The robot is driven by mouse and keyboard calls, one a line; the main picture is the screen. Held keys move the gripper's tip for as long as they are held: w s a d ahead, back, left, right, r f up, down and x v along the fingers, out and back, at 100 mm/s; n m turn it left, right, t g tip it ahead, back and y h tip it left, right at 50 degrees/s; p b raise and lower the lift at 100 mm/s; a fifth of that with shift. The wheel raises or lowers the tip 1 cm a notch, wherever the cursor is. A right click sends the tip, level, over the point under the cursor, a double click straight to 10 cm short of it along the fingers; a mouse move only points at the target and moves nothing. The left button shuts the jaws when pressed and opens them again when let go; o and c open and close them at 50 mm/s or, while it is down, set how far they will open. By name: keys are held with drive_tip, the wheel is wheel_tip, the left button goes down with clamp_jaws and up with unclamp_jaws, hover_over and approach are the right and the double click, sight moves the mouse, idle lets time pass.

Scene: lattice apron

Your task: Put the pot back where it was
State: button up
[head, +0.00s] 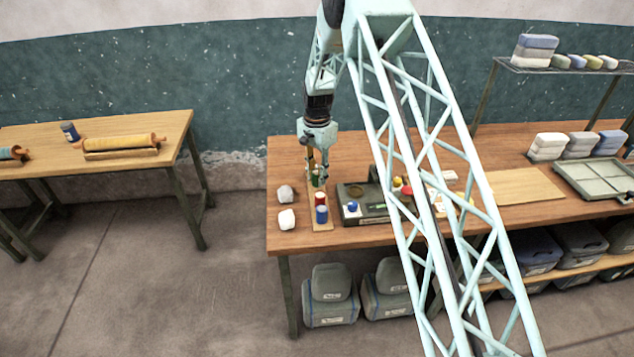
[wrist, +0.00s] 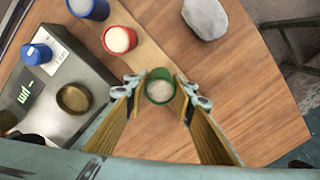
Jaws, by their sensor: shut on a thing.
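A small green pot (wrist: 160,87) with pale contents is between the fingertips of my gripper (wrist: 159,92), which is shut on it. In the head view the green pot (head: 316,181) is partly hidden by my gripper (head: 317,171), at the far end of a narrow light wood strip (head: 326,227). I cannot tell whether the pot touches the strip. A red pot (head: 320,197) and a blue pot (head: 321,215) stand on the strip in a row towards the near edge. The wrist view also shows the red pot (wrist: 120,39) and blue pot (wrist: 88,8).
Right of the strip is a dark scale (head: 372,216) with a round brass dish (wrist: 74,98) and a blue-topped item (wrist: 37,53). White and grey lumps (head: 286,219) lie to its left. My lattice arm hides part of the bench (head: 283,150). The bench's far left is clear.

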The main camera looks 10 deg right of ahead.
sight(317, 182)
drive_tip(key=shift+f, duration=1.4)
drive_tip(key=shift+f, duration=0.2)
drive_tip(key=o, duration=0.9)
drive_tip(key=shift+r, duration=0.25)
wheel_tip(317, 182, up, 10)
drive_tip(key=shift+r, duration=0.95)
